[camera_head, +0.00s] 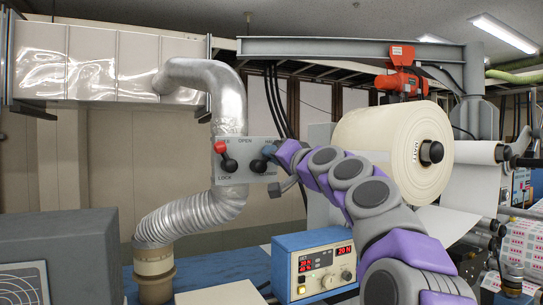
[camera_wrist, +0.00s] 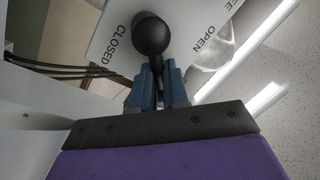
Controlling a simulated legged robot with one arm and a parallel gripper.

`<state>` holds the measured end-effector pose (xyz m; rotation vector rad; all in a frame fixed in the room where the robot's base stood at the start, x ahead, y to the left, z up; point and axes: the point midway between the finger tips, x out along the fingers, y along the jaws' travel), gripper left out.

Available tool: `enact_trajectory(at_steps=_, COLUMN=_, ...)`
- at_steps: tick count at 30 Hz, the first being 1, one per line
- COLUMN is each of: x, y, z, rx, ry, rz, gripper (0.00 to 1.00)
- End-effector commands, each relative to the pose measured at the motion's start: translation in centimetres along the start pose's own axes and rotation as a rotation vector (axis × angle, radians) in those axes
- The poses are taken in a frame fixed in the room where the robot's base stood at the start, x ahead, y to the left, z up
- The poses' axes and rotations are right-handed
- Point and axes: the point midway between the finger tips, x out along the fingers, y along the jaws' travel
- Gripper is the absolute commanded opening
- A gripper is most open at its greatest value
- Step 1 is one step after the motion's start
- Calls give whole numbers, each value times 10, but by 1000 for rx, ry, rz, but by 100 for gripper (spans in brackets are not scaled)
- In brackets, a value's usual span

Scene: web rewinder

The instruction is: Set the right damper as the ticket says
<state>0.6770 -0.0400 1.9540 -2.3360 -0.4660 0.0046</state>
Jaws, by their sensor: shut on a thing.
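A grey damper panel (camera_head: 232,175) on the silver duct carries a red-knobbed lever (camera_head: 228,164) at left and a black-knobbed lever (camera_head: 259,165) at right. "OPEN" and "LOCK" show on the panel; other lettering is partly hidden or too small. In the wrist view, the black knob (camera_wrist: 152,35) stands in front of the panel between the words "CLOSED" and "OPEN". My gripper (camera_wrist: 160,68) is shut on the black-knobbed lever, its blue fingers just below the ball. In the head view my gripper (camera_head: 270,151) covers the panel's right side. I cannot make out a ticket.
A blue control box (camera_head: 314,262) with red displays stands below my arm. A large paper roll (camera_head: 386,150) and an orange hoist (camera_head: 400,82) are at right. The flexible duct (camera_head: 190,215) bends below the panel.

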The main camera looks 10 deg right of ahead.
Motion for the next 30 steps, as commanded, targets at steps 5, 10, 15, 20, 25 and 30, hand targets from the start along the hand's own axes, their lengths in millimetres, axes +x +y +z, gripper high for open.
enact_trajectory(at_steps=5, x=-3, y=-2, z=-7, rx=23, ry=21, rz=-4, gripper=0)
enact_trajectory(at_steps=10, x=-4, y=-1, z=-7, rx=27, ry=22, rz=-4, gripper=0)
enact_trajectory(at_steps=15, x=-4, y=-1, z=-7, rx=26, ry=21, rz=-4, gripper=0)
enact_trajectory(at_steps=20, x=-4, y=-1, z=-7, rx=25, ry=20, rz=-3, gripper=26)
enact_trajectory(at_steps=25, x=-4, y=2, z=-7, rx=26, ry=17, rz=-1, gripper=42)
enact_trajectory(at_steps=30, x=-3, y=3, z=-5, rx=26, ry=13, rz=0, gripper=45)
